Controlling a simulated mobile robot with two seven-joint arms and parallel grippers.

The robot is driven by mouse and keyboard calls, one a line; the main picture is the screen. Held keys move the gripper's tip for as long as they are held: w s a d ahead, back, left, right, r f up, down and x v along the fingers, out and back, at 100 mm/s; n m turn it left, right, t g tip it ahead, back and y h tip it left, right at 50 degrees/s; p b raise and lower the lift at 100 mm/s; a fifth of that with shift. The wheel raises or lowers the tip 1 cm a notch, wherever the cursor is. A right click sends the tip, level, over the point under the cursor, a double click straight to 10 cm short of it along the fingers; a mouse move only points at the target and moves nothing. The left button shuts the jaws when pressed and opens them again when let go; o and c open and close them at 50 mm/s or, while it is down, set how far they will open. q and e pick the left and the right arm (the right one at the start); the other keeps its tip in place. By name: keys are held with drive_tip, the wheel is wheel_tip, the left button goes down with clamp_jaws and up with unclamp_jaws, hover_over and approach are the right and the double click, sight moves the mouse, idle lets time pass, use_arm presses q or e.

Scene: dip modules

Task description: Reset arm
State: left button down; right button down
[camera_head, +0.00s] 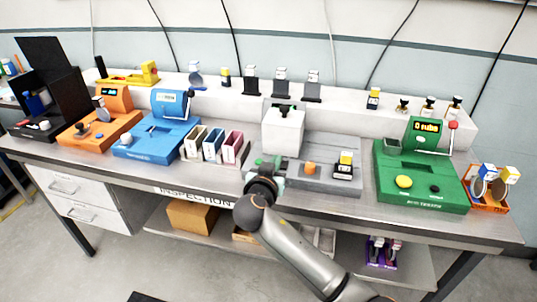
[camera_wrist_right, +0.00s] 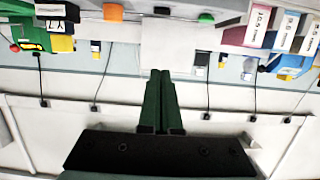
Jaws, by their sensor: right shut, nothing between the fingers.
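My right arm comes in from the bottom right in the head view. Its gripper (camera_head: 268,166) is at the front edge of the bench, before the grey station (camera_head: 318,179). In the right wrist view the two dark green fingers (camera_wrist_right: 160,75) lie together, with nothing between them. The wrist view is upside down, with the white block of the grey station beyond the fingertips. My left arm and gripper are in neither view.
The steel bench holds an orange device (camera_head: 113,128), a blue device (camera_head: 155,140), several upright boxes (camera_head: 211,147) and a green tester (camera_head: 424,182). An orange bin (camera_head: 488,199) stands at the right end. A lower shelf (camera_head: 185,232) holds a cardboard box (camera_head: 192,215).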

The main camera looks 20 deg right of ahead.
drive_tip(key=s+a+f+n+g+y, duration=0.1)
drive_tip(key=s+a+f+n+y, duration=0.15)
drive_tip(key=s+f, duration=0.55)
drive_tip(key=s+a+f+n+g+y, duration=0.1)
drive_tip(key=s+f+n+g+y, duration=0.2)
drive_tip(key=f, duration=0.9)
drive_tip(key=s+f+n+y, duration=0.1)
drive_tip(key=s+f, duration=0.3)
drive_tip(key=s, duration=0.6)
drive_tip(key=s+f+n+y, duration=0.2)
drive_tip(key=s+f+y, duration=0.2)
drive_tip(key=s, duration=0.6)
drive_tip(key=shift+s+a, duration=0.35)
